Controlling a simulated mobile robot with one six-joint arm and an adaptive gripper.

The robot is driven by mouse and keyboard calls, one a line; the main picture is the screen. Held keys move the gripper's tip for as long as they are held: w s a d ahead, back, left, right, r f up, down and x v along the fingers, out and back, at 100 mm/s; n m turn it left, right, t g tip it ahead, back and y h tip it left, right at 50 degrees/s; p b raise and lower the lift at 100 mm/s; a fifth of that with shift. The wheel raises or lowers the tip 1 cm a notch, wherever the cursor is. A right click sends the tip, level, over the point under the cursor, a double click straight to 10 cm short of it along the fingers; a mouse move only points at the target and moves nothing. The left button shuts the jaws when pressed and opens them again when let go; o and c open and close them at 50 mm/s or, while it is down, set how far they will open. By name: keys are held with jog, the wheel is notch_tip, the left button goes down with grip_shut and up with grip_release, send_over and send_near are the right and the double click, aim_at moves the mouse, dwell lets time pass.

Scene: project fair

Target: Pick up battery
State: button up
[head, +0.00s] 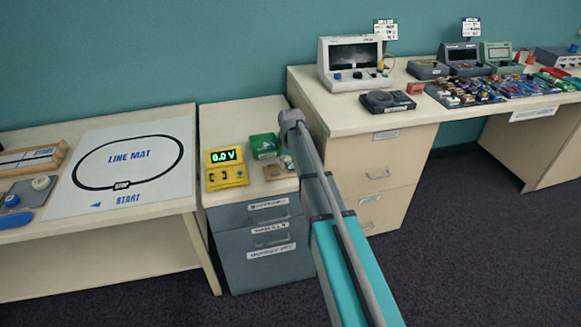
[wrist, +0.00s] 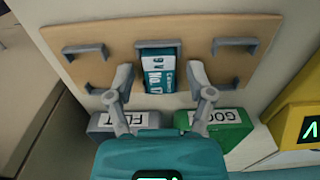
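The battery (wrist: 158,74), a teal and white block with lettering, sits in a grey holder on a tan board (wrist: 105,72) in the wrist view. My gripper (wrist: 160,73) is open, with one finger to the left and one to the right of the battery. A gap shows between each finger and the battery, and nothing is held. In the head view the board (head: 280,172) lies on the grey drawer cabinet, partly covered by my arm. I cannot make out the battery or my gripper there.
The yellow meter (head: 226,168) reads 0.0 V. The green GOOD bin (wrist: 220,131) and grey FLAT bin (wrist: 100,121) stand beside the board. Empty grey holders (wrist: 85,50) flank the battery. A line-mat table (head: 125,165) is left; a cluttered desk (head: 345,112) is right.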

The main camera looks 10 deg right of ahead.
grip_shut()
jog(key=shift+r, duration=0.15)
notch_tip(320, 180, up, 3)
jog(key=p, duration=0.3)
jog(key=shift+f, duration=0.2)
jog(key=s+r+p, duration=1)
jog(key=s, duration=0.4)
jog(key=shift+d, duration=0.15)
dwell(0.7)
